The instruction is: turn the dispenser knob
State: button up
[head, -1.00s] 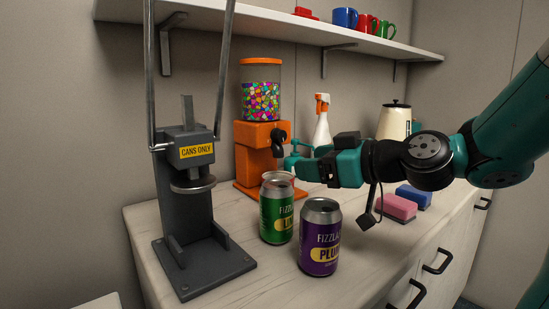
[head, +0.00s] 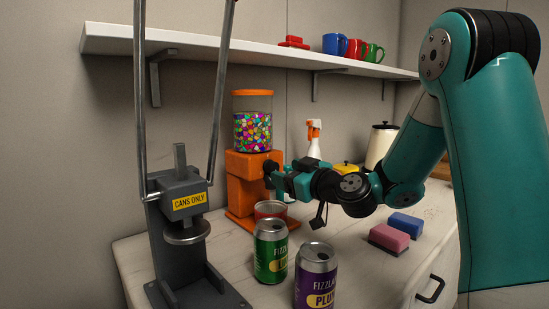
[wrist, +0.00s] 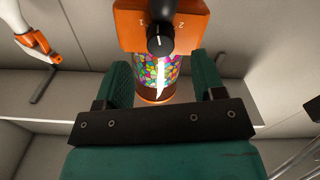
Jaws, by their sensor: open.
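The orange dispenser (head: 240,190) stands at the back of the counter, with a clear hopper of colourful candy (head: 253,132) on top. Its black knob (head: 270,170) faces my gripper. In the wrist view the black knob (wrist: 160,40), with a white mark, shows just beyond the fingertips, roughly midway between them. My gripper (head: 277,182) is open, at the front of the dispenser. In the wrist view my gripper (wrist: 163,75) has its two teal fingers apart with nothing held between them. Whether a finger touches the knob I cannot tell.
A green can (head: 270,252) and a purple can (head: 316,277) stand in front, with a red-rimmed bowl or cup (head: 270,209) behind the green one. A grey can press (head: 180,240) stands left. A spray bottle (head: 315,145), a cream canister (head: 380,147) and pink sponge (head: 389,238) are to the right.

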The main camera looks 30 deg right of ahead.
aim_at(275, 168)
jog(key=w, duration=0.2)
jog(key=w+a+p, duration=0.1)
jog(key=w, duration=0.2)
jog(key=shift+p, duration=0.3)
jog(key=c, duration=0.9)
